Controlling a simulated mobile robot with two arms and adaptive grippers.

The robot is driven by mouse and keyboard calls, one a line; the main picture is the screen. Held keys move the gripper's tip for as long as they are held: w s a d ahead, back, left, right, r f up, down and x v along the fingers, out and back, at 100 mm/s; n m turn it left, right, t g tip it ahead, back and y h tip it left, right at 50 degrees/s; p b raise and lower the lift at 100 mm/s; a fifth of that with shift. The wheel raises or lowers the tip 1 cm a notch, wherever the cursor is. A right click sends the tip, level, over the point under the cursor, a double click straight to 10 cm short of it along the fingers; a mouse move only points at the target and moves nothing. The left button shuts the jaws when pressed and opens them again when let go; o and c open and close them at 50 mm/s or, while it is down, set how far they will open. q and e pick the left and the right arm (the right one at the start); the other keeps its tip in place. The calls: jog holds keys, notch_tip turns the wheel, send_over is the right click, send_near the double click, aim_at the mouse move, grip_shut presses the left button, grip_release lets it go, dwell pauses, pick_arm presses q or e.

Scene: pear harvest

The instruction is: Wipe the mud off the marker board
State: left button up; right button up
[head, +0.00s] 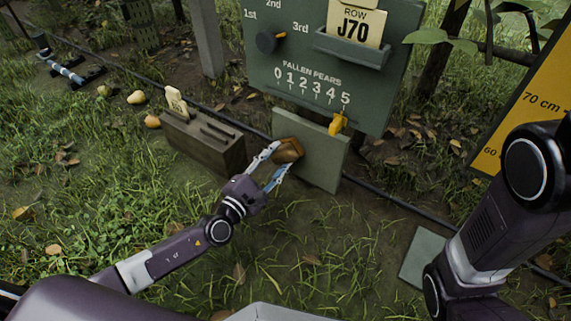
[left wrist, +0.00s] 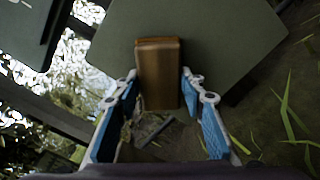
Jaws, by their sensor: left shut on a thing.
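A plain grey-green board (head: 322,158) stands low on the ground under the big sign; I take it as the marker board. It fills the upper middle of the left wrist view (left wrist: 225,45). My left gripper (head: 277,162) is shut on a brown block (head: 289,149), held at the board's left part. In the left wrist view the block (left wrist: 160,75) sits between the fingertips and covers part of the board; whether it touches is unclear. No clear mud shows on the visible board face. My right arm is at the right, its gripper out of view.
A wooden box (head: 203,143) stands left of the board. Pears (head: 136,97) lie in the grass. A yellow measuring board (head: 540,100) is at right.

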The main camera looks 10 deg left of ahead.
pick_arm(q)
jog(key=shift+w+a, duration=0.15)
jog(key=shift+a, duration=0.3)
jog(key=shift+v, duration=3)
jog(key=v, duration=0.3)
jog(key=shift+p, duration=0.35)
